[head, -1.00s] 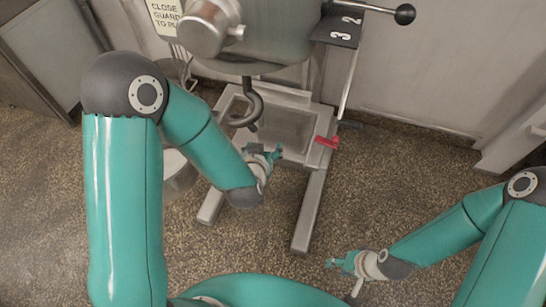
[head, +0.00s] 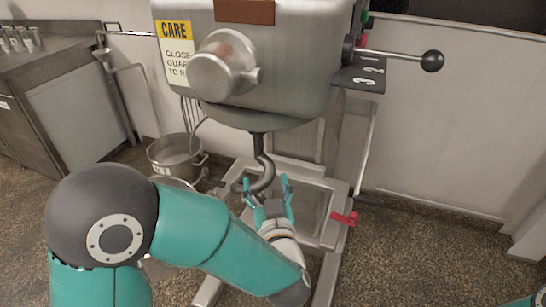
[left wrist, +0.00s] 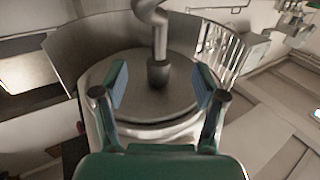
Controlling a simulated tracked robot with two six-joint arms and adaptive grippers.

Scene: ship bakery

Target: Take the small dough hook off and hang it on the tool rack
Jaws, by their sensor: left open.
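The small dough hook (head: 265,165) is a dark grey curved hook. It hangs from the underside of the mixer head (head: 270,55). In the left wrist view its shaft (left wrist: 160,42) meets a dark socket (left wrist: 158,73) on the round underside plate. My left gripper (head: 267,188) is open, just below and in front of the hook's curve, one finger on each side of it in the picture. I cannot tell whether it touches the hook. In the left wrist view the open fingers (left wrist: 160,88) are empty. My right gripper is out of view. I cannot identify the tool rack for sure.
A metal bucket (head: 178,153) stands left of the mixer. A steel counter (head: 60,95) is at far left. A red handle (head: 345,218) and a black-knobbed lever (head: 432,61) stick out at the mixer's right. Metal utensils (left wrist: 296,22) show at the upper right in the left wrist view.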

